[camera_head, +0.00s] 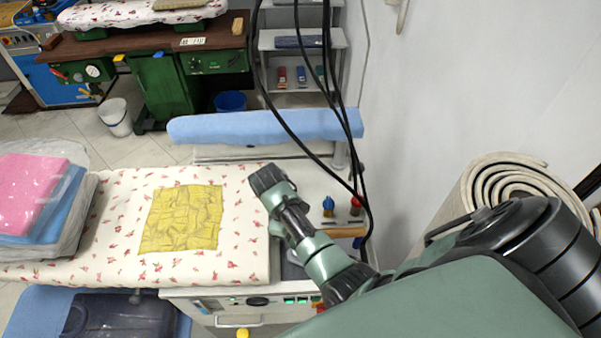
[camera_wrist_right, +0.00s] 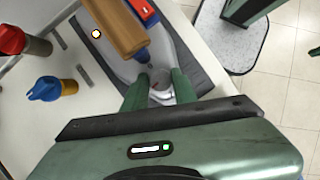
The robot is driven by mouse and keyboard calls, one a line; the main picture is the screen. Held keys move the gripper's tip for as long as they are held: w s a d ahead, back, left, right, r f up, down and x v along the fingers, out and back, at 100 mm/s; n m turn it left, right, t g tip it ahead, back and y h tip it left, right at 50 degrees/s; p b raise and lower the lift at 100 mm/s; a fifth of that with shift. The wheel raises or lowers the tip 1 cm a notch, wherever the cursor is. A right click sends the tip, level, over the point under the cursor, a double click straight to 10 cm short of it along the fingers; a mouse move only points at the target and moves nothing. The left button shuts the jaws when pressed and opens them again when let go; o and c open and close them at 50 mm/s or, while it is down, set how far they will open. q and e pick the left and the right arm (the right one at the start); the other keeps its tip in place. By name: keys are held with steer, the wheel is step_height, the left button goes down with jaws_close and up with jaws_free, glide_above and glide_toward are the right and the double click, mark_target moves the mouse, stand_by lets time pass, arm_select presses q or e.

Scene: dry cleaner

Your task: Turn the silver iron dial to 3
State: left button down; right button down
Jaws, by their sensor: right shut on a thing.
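The silver dial (camera_wrist_right: 160,88) of the iron sits between the two green fingertips of my right gripper (camera_wrist_right: 158,92) in the right wrist view. The gripper is shut on it from both sides. The dial's numbers and pointer cannot be read. The iron has a brown handle (camera_wrist_right: 118,28) and stands on a dark grey pad (camera_wrist_right: 203,80). In the head view my right arm hides most of the iron and the gripper itself. My left gripper is in neither view.
A blue-capped bottle (camera_wrist_right: 45,88) and a red-capped bottle (camera_wrist_right: 22,42) stand near the iron. A yellow cloth (camera_head: 181,218) lies on the flowered ironing board (camera_head: 110,235). Bagged folded laundry (camera_head: 35,195) is at left. The white wall (camera_head: 450,90) and a rolled mat (camera_head: 500,180) bound the right.

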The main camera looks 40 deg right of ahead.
steer(key=shift+m+y, duration=0.3)
steer(key=shift+m, duration=0.3)
steer(key=c, duration=1.1)
jaws_free()
steer(key=shift+r, duration=0.15)
